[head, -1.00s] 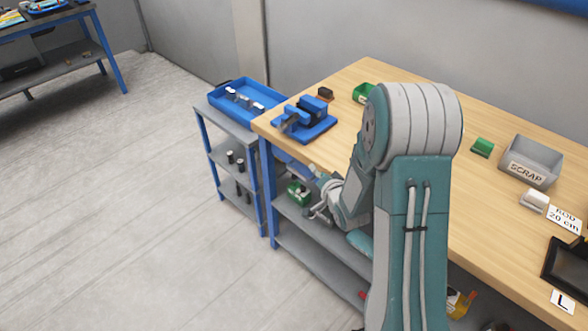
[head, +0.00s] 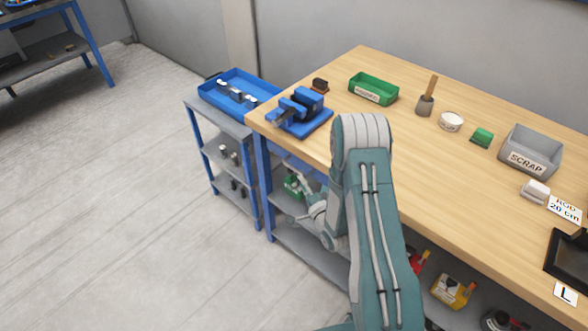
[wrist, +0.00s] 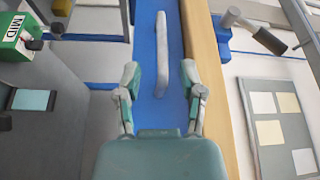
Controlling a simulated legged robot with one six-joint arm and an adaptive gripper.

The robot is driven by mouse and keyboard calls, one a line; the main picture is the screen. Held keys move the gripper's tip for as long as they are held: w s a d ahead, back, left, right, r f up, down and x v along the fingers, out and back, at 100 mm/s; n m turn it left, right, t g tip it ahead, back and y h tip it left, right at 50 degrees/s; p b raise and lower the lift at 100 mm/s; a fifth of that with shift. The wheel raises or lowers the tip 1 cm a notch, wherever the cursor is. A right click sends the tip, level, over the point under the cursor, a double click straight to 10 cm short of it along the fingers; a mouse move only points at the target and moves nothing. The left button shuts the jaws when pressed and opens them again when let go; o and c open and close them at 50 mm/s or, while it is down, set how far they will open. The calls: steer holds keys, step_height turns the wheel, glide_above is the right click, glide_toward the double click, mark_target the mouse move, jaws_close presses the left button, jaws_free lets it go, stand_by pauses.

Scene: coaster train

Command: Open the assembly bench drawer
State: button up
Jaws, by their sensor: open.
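The wooden-topped assembly bench (head: 400,165) stands in the middle and right of the head view. In the wrist view, the blue drawer front (wrist: 150,25) under the bench's edge runs up the picture and bears a pale bar handle (wrist: 162,45). My gripper (wrist: 160,78) is open, one finger on either side of the handle's lower end; I cannot tell if either touches it. In the head view my gripper (head: 307,190) is small, below the bench top at its left end, and my arm hides most of the drawer.
A blue vise (head: 300,110) stands on the bench's near left corner. A side shelf with a blue tray (head: 240,92) stands close on the left. A green box (wrist: 18,38) sits on the bench's shelf below. Floor at left is clear.

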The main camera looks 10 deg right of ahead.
mark_target(294, 168)
steer(key=x, duration=0.6)
steer(key=shift+w, duration=0.1)
jaws_close()
